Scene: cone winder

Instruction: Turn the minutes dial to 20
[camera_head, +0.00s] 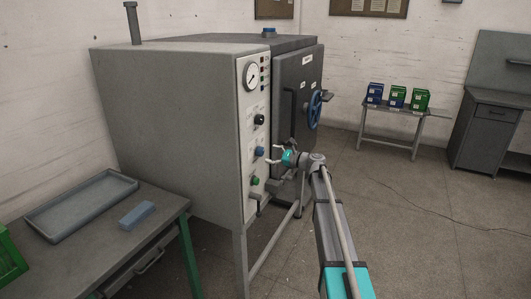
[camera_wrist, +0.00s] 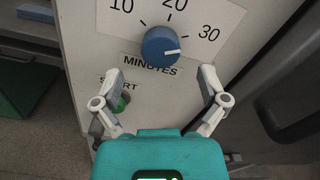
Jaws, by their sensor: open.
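The blue minutes dial (camera_wrist: 158,45) is on the white panel above the label MINUTES in the wrist view. Its white pointer line aims to the right, a little below the 30 mark and well clockwise of the 20 mark. The dial also shows in the head view (camera_head: 259,151) on the machine's front panel. My gripper (camera_wrist: 162,73) is open, its two fingers spread wide below the dial in the wrist view. Nothing is between the fingers, and they appear apart from the dial. In the head view my gripper (camera_head: 275,154) is just right of the dial.
A green START button (camera_wrist: 121,103) is below left of the dial, near my left finger. A black knob (camera_head: 259,119) and a gauge (camera_head: 250,76) are above it. The machine's dark door (camera_head: 296,95) with a blue handwheel (camera_head: 314,109) stands to the right.

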